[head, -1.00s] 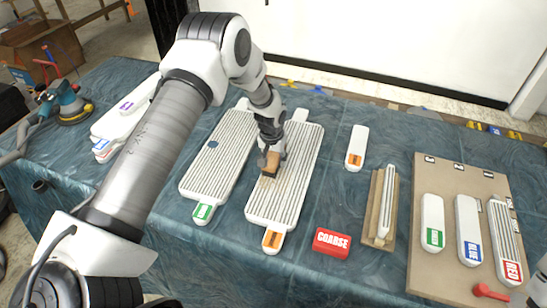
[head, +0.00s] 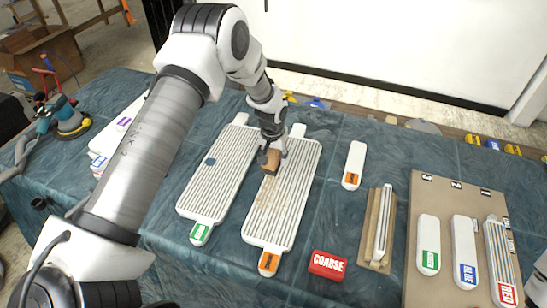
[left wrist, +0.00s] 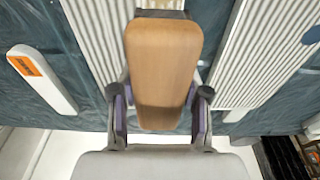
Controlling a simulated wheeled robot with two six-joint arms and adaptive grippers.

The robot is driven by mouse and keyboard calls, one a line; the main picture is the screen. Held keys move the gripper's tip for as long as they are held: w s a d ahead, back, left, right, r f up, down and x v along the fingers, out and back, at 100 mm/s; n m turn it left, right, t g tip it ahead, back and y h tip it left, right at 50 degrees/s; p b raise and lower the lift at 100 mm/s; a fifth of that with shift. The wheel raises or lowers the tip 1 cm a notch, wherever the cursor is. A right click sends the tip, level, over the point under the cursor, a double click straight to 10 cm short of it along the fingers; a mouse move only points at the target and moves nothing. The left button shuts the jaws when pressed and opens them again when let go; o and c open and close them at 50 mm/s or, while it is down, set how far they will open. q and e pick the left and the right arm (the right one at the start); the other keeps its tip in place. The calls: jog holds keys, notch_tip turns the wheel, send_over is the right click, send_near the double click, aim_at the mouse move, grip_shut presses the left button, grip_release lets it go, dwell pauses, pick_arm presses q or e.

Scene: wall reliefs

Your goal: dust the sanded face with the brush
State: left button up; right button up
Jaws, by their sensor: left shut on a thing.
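My left gripper (head: 270,150) is shut on a wooden-handled brush (head: 271,162). The brush is over the upper part of a white ribbed panel (head: 278,205) with an orange tag, its bristles at or close to the face; contact is not clear. Faint brownish dust lies on the ribs below the brush. In the left wrist view the brush's tan wooden back (left wrist: 163,65) sits between the fingers, with a dark bristle edge at its far end. My right gripper does not show; only a bit of its arm is at the right edge.
A green-tagged ribbed panel (head: 217,175) lies left of the orange one. A red COARSE block (head: 328,265), a small orange-tagged paddle (head: 354,165), a wooden holder (head: 380,228) and a tan board (head: 440,205) with tagged paddles lie right. A sander (head: 68,122) stands far left.

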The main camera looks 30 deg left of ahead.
pick_arm(q)
jog(key=shift+r, duration=0.65)
jog(key=shift+s+r+p, duration=0.15)
jog(key=shift+r+p, duration=0.4)
jog(key=shift+f, duration=0.15)
